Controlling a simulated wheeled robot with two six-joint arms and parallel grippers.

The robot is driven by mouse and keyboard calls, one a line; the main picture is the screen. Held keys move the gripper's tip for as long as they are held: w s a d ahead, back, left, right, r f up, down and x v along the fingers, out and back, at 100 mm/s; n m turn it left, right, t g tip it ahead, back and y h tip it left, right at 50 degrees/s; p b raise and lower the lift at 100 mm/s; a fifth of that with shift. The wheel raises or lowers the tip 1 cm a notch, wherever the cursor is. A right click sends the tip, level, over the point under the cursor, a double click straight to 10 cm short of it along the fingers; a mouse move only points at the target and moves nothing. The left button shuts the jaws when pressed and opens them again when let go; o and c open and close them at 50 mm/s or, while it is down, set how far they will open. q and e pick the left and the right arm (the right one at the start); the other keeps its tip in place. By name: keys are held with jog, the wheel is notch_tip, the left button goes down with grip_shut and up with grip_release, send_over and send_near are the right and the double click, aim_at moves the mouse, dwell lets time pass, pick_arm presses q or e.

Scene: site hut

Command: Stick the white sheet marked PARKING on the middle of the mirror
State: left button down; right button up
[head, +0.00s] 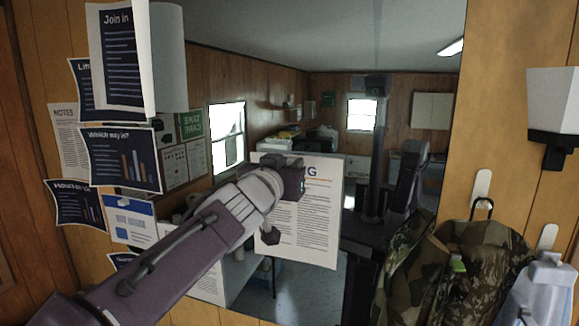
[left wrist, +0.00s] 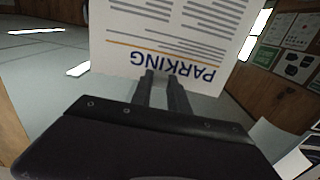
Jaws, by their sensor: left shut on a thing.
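The white PARKING sheet (head: 312,230) is upright in front of the lower middle of the mirror (head: 330,40) in the head view. Only a "G" of its title shows there, because my left gripper (head: 298,178) covers the rest. In the left wrist view the sheet (left wrist: 170,35) appears upside down with PARKING readable. My left gripper (left wrist: 165,92) is shut on the sheet at its titled edge. I cannot tell whether the sheet touches the glass. My right gripper is not in view.
Posters such as a dark chart (head: 122,160) and a curling "Join in" sheet (head: 122,50) crowd the wall left of the mirror. A wall lamp (head: 553,105) is at the far right.

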pick_arm(q)
jog(key=shift+x, duration=0.85)
dwell(1.1)
jog(key=shift+s, duration=0.1)
jog(key=shift+r, duration=0.1)
dwell(1.0)
jog(key=c, duration=1.2)
grip_release()
